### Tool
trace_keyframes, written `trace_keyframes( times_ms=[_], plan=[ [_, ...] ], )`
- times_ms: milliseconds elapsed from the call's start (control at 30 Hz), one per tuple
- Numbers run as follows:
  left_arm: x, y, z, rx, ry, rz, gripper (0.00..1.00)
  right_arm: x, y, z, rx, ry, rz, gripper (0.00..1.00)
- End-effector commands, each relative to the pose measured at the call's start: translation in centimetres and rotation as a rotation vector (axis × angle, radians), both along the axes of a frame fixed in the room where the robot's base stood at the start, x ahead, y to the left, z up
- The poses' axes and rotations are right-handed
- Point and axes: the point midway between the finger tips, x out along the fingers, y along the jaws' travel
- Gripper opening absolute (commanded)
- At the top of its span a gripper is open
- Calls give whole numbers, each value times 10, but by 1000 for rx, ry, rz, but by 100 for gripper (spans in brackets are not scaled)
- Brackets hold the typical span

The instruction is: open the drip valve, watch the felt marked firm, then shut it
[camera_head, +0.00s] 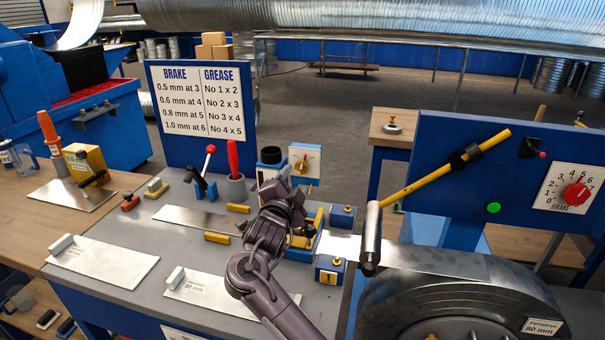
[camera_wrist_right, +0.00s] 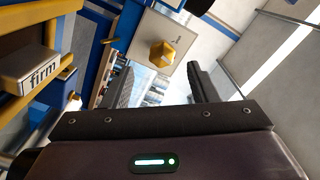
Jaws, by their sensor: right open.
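The drip valve appears as a yellow knob (camera_head: 301,166) on an upright white plate (camera_head: 313,155), behind the bench's middle in the head view. In the right wrist view the yellow hexagonal knob (camera_wrist_right: 161,52) lies ahead, framed between my fingertips. My right gripper (camera_head: 287,191) is open and empty, just in front of and below the valve; it also shows in the wrist view (camera_wrist_right: 160,75). I cannot tell the exact gap to the knob. A pale felt block marked "firm" (camera_wrist_right: 30,80) sits by yellow rails at the wrist view's left. My left gripper is out of view.
A black-topped container (camera_head: 270,156) stands left of the valve plate. A grey cup with a red-handled tool (camera_head: 236,188) and a red-knobbed lever (camera_head: 209,150) stand further left. A yellow lever bar (camera_head: 440,170) slants at right. Small blue blocks (camera_head: 342,217) flank the gripper.

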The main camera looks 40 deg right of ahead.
Motion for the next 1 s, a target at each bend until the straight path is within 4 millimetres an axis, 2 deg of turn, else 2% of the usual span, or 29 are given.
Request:
trace_keyframes(
  times_ms=[400, 800, 1000],
  plan=[
    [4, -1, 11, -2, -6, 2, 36, 40, -47, 2, -3, 2, -2, 53],
    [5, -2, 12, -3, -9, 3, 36, 46, -55, 1, 0, 2, 0, 53],
    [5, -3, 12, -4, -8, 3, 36, 46, -55, 1, 0, 1, 1, 29]
  ],
)
